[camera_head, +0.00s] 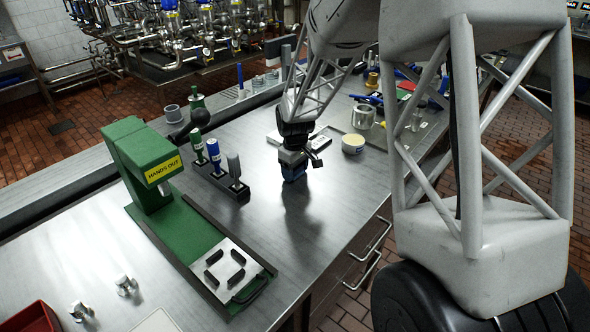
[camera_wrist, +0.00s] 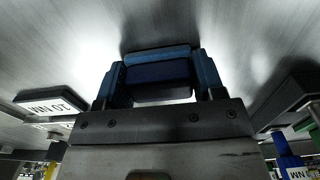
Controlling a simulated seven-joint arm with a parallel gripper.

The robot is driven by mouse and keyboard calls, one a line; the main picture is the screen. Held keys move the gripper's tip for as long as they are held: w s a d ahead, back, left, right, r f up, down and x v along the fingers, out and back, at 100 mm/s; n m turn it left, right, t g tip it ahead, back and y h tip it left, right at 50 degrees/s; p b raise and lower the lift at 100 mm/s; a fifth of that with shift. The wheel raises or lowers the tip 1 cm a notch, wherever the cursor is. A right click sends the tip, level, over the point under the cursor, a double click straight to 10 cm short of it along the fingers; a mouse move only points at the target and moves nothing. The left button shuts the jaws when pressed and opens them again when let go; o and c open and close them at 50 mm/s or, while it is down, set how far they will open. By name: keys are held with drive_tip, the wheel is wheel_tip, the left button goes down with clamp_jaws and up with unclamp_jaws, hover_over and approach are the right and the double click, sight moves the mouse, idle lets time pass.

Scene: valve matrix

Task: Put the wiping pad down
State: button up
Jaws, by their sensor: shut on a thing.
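My gripper (camera_head: 293,168) hangs over the steel bench and points down. In the wrist view my gripper (camera_wrist: 160,80) has its two blue fingers on either side of the wiping pad (camera_wrist: 155,74), a dark blue block with a lighter blue strip along its top in the picture. The fingers are shut on the pad. In the head view only a small blue patch shows at the gripper's tip, and I cannot separate pad from fingers there. The pad is close to the bench top; I cannot tell whether it touches.
A black rack (camera_head: 218,180) with several handled tools stands left of my gripper. A green press (camera_head: 150,165) marked HANDS OUT is farther left. A round yellow-topped tin (camera_head: 353,143) stands to the right. The bench (camera_head: 285,228) in front of my gripper is bare.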

drive_tip(key=shift+f, duration=0.25)
drive_tip(key=shift+s+f, duration=0.2)
drive_tip(key=shift+f, duration=0.45)
drive_tip(key=o, duration=1)
drive_tip(key=shift+f, duration=0.1)
drive_tip(key=shift+c, duration=0.2)
drive_tip(key=shift+s, duration=0.1)
drive_tip(key=shift+a, duration=0.15)
drive_tip(key=shift+c, duration=0.4)
drive_tip(key=shift+r, duration=0.5)
drive_tip(key=shift+o, duration=0.4)
wheel_tip(320, 180, up, 13)
drive_tip(key=shift+w, duration=0.25)
